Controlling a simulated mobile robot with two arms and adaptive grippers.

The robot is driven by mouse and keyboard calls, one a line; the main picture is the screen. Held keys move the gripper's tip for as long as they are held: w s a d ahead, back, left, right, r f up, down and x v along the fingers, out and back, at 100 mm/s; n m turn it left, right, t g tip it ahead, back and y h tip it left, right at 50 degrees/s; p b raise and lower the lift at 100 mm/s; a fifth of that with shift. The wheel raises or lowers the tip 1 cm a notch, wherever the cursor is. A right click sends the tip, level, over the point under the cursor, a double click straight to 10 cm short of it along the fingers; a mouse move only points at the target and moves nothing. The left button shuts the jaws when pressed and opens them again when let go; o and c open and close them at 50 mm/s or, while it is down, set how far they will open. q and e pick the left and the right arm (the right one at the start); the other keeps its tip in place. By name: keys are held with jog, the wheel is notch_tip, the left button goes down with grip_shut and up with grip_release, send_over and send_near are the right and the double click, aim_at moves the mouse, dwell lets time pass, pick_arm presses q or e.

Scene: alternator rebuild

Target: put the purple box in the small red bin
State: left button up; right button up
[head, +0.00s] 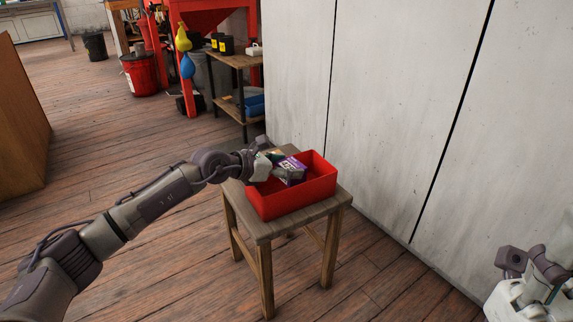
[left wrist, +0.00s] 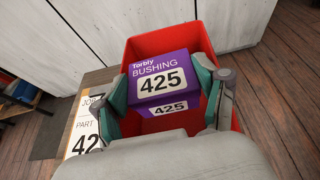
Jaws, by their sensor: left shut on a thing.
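The purple box (head: 292,170) has a white label with 425 and the words Torbly BUSHING; it fills the middle of the left wrist view (left wrist: 163,70). My left gripper (head: 272,167) is shut on it, with one finger on each side of the box in the left wrist view (left wrist: 165,92). The small red bin (head: 295,204) stands on a wooden stool. The box is over the bin's opening; I cannot tell whether it touches the bin floor. Part of my right arm (head: 535,275) shows at the lower right, its fingertips not clear.
The wooden stool (head: 263,232) stands close to a pale wall (head: 400,110). A paper card marked JOB and PART (left wrist: 85,125) lies beside the bin. A shelf (head: 232,62) and red bucket (head: 140,75) stand farther back. The floor left of the stool is clear.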

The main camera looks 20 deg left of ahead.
pick_arm(q)
jog(key=o, duration=1.2)
jog(key=shift+f, duration=0.1)
jog(key=shift+c, duration=0.2)
